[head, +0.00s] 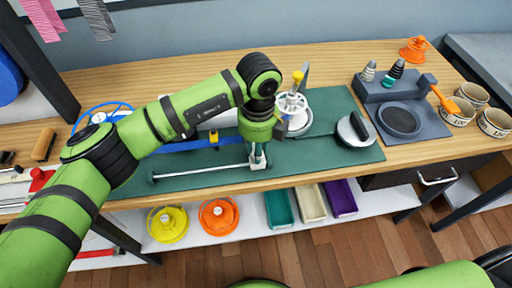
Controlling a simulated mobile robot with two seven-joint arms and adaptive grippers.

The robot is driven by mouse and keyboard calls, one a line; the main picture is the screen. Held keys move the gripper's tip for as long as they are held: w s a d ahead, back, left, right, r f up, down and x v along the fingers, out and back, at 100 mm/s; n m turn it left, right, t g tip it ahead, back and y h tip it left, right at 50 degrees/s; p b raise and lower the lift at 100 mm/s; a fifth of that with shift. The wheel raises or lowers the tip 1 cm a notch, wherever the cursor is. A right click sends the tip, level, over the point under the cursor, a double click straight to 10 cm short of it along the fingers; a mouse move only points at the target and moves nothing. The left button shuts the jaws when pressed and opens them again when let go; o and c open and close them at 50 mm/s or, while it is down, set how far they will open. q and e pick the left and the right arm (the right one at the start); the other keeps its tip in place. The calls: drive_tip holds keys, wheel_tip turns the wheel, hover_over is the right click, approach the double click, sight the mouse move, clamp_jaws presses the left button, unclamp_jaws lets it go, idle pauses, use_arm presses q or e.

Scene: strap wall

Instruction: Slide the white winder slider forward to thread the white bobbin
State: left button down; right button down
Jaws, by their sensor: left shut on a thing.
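The white bobbin (292,104) stands upright near the middle of the green mat, partly behind my left gripper. A thin pale rail (200,173) runs along the mat's front from the left towards my left gripper. My left gripper (258,159) points down at the rail's right end, with its fingers shut on a small pale piece there, seemingly the white winder slider (257,167). The fingers hide most of that piece. Part of my right arm shows at the bottom right edge, but its gripper is out of view.
The green mat (330,95) lies on a wooden bench. A round pad with a black handle (359,128) sits to the right. A blue bar (190,145) and blue wheel lie behind the rail. A grey station (400,120) and cups stand farther right. Coloured trays are below.

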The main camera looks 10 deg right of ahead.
use_arm(q)
drive_tip(key=c, duration=1)
unclamp_jaws()
drive_tip(key=shift+s+d, duration=0.1)
drive_tip(key=shift+d, duration=0.25)
use_arm(e)
drive_tip(key=shift+d, duration=0.35)
drive_tip(key=shift+d, duration=0.15)
use_arm(q)
drive_tip(key=shift+r, duration=0.5)
wheel_tip(320, 180, up, 11)
drive_tip(key=shift+r, duration=0.1)
use_arm(e)
drive_tip(key=shift+a, duration=0.2)
